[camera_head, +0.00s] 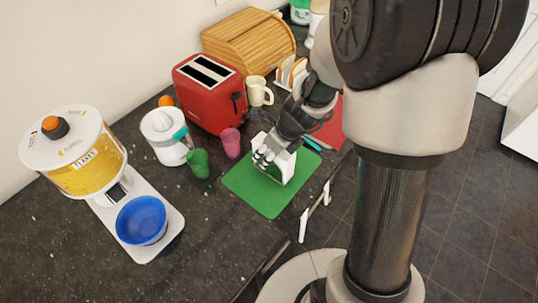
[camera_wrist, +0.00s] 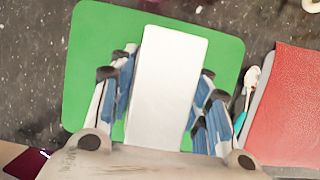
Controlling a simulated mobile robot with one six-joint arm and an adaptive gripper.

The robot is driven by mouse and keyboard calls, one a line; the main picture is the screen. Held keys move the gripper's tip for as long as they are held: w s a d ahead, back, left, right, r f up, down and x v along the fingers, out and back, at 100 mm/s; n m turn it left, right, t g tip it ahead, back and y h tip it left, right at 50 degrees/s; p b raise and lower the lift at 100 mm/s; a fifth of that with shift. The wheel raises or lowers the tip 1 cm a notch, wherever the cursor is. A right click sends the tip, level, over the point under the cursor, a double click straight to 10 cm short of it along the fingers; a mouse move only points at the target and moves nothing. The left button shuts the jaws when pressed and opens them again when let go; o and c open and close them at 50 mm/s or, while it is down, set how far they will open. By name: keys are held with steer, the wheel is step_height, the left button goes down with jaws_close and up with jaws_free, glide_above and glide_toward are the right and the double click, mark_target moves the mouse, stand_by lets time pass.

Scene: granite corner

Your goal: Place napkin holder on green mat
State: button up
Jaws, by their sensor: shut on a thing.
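The napkin holder (camera_wrist: 168,85) is a white block seen from above in the wrist view, between the two fingers of my gripper (camera_wrist: 165,100). In the head view the white napkin holder (camera_head: 281,167) is over the green mat (camera_head: 262,203), partly hidden by my gripper (camera_head: 272,157). My gripper is shut on it, one finger along each side. The green mat (camera_wrist: 90,50) shows around the holder on both sides in the wrist view. I cannot tell whether the holder's underside touches the mat.
A pink cup (camera_head: 231,142) and a green cup (camera_head: 198,163) stand just left of the mat. A red toaster (camera_head: 210,95) and a cream mug (camera_head: 259,92) stand behind. A red mat (camera_head: 330,130) lies to the right. The counter's front edge runs close by the green mat.

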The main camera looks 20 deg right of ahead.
steer(key=shift+r, duration=0.15)
steer(key=o, duration=1.3)
